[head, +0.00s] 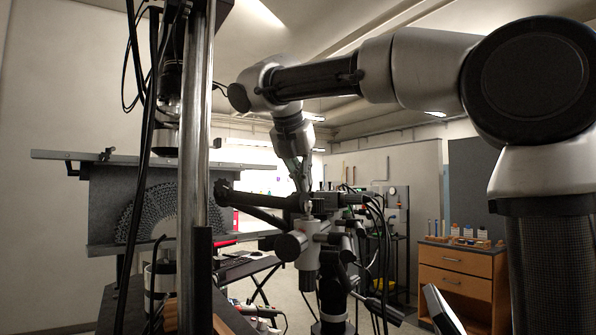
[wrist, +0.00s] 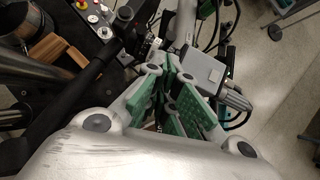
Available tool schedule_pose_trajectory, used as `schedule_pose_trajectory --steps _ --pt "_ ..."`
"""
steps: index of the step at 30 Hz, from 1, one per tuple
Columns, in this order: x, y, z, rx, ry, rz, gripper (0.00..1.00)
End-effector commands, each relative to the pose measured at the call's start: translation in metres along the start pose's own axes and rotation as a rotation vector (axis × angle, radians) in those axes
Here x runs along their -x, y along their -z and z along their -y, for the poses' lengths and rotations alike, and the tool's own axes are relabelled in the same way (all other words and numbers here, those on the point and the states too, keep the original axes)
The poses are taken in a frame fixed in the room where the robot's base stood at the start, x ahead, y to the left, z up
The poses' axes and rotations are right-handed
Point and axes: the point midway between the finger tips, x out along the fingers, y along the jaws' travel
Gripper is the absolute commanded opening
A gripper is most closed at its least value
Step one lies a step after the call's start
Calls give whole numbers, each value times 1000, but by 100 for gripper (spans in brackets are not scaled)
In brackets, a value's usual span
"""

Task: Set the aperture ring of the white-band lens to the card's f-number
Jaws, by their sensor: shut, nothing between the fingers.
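My gripper (head: 303,186) points down at the top of a cluster of grey and black camera-like gear (head: 310,235) in the head view. In the wrist view my gripper (wrist: 174,72) has its green-padded fingers drawn together with nothing seen between them. A grey box-shaped part (wrist: 201,72) is close to the right of the fingertips; I cannot tell whether they touch. A dark upright cylinder with a pale band (head: 333,318) is low under the cluster; I cannot tell whether it is the white-band lens. No aperture ring numbers or card can be made out.
A thick metal column (head: 195,170) stands at the left with hanging cables. A perforated fan-shaped lattice (head: 160,212) is behind it. A wooden drawer cabinet (head: 455,277) stands at the right. Cables (head: 378,230) hang beside the cluster. Open floor (wrist: 275,75) shows at the right in the wrist view.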

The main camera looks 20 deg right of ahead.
Motion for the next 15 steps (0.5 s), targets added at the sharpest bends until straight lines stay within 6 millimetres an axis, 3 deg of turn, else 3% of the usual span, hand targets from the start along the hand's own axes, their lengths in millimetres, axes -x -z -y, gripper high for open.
schedule_pose_trajectory --steps 15 --pt "-7 -8 0 0 0 1 0"
